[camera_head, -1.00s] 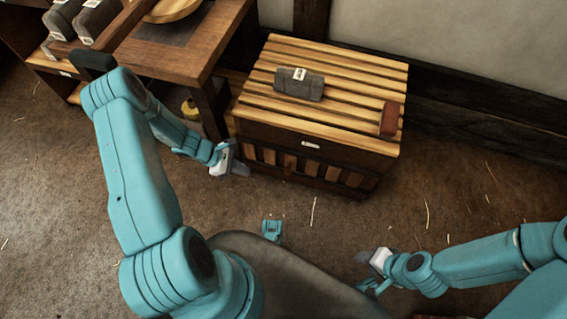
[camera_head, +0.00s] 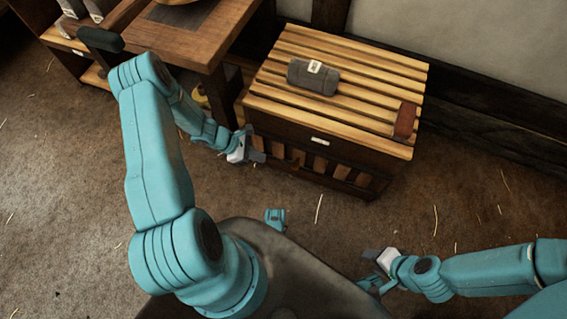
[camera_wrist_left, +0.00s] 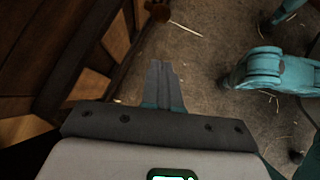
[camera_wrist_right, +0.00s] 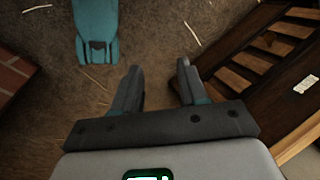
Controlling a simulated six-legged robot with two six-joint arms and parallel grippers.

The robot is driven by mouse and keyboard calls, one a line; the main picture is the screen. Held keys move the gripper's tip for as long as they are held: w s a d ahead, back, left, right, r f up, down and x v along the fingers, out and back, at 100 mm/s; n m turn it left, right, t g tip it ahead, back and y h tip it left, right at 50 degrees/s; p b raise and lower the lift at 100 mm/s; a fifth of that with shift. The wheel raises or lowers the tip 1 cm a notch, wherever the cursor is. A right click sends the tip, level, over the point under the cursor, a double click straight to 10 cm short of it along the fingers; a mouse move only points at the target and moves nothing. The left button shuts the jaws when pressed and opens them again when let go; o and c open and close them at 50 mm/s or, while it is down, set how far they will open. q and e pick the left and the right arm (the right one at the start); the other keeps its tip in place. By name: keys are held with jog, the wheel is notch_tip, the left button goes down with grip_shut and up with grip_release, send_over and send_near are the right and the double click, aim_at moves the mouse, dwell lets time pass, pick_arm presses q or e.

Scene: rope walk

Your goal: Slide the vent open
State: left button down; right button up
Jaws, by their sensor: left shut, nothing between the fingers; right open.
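The vent (camera_head: 318,170) is the row of upright wooden slats with dark gaps, low on the front of the slat-topped wooden box. It also shows at the right of the right wrist view (camera_wrist_right: 262,55). My left gripper (camera_head: 258,157) is shut and empty at the left end of the vent, partly covering it; I cannot tell whether it touches. Its closed fingers point past the box's dark front in the left wrist view (camera_wrist_left: 163,82). My right gripper (camera_head: 366,268) is open and empty, low and apart from the box; its spread fingers show in the right wrist view (camera_wrist_right: 158,85).
The wooden box (camera_head: 345,75) carries a grey roll (camera_head: 313,78) and a red-brown block (camera_head: 404,122) on top. A wooden table (camera_head: 190,45) stands close on its left. A wall is behind. The straw-strewn floor (camera_head: 480,215) in front and right is open.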

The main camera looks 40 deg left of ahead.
pick_arm(q)
jog(key=w+d+f+b, duration=0.3)
jog(key=w+d+f, duration=0.1)
jog(key=d, duration=0.3)
jog(key=shift+w+f, duration=0.35)
jog(key=shift+f, duration=0.25)
pick_arm(e)
jog(key=f, duration=0.2)
jog(key=w+f, duration=0.1)
jog(key=shift+d+f, duration=0.3)
jog(key=shift+d, duration=0.05)
jog(key=shift+d, duration=0.1)
